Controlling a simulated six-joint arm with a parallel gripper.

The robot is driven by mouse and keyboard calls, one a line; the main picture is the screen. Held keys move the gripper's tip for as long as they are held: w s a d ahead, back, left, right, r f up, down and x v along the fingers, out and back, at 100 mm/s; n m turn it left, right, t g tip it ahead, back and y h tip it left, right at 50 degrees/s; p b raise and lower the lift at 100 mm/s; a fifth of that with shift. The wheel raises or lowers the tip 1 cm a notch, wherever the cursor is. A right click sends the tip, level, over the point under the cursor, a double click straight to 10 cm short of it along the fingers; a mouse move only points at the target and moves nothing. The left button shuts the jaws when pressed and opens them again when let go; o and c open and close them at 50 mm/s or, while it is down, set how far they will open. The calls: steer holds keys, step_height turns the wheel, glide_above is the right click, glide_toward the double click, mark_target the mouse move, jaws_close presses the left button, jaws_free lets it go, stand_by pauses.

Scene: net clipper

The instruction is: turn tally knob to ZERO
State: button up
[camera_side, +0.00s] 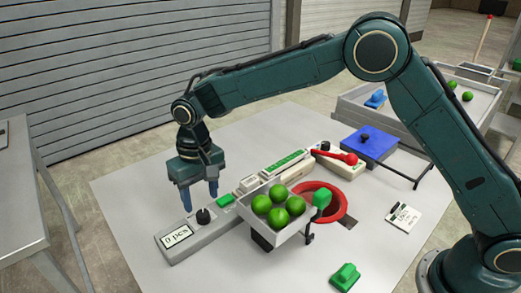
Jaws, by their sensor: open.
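The tally knob (203,215) is a small dark knob on top of a long grey box (212,231) at the front left of the table. A display on the box's left end reads "0 pcs" (177,236). The pointer direction of the knob is too small to tell. My gripper (200,194) points down with blue fingers, open and empty, just above and behind the knob. It looks apart from the knob, though the exact gap is hard to judge. A green button or block (225,199) sits on the box right of the knob.
A grey tray with several green balls (277,212) stands right of the box, with a red ring (333,209) beside it. A red-handled lever (335,156) and blue box (368,145) stand behind. A green piece (345,276) lies in front. The table's left side is clear.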

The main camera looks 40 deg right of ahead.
mark_target(206, 212)
step_height(206, 212, up, 9)
steer(key=shift+d, duration=0.2)
stand_by(0.3)
steer(key=shift+r, duration=0.1)
steer(key=s+d+r+t, duration=0.1)
steer(key=s+d+r, duration=0.5)
steer(key=s+d, duration=0.15)
steer(key=s+d+r+t, duration=0.2)
steer(key=s+d+r, duration=0.4)
steer(key=d, duration=0.3)
steer(key=s+d+f+t, duration=0.1)
steer(key=s+d, duration=0.3)
steer(key=s, duration=0.5)
steer(key=s+d+f+t, duration=0.1)
steer(key=s+d+f, duration=0.2)
steer(key=s+d, duration=0.2)
steer(key=s, duration=0.3)
steer(key=shift+s+f+m+t+h, duration=0.3)
steer(key=shift+s+f, duration=0.05)
steer(key=shift+f, duration=0.05)
steer(key=shift+w+r, duration=0.1)
steer(key=shift+w, duration=0.05)
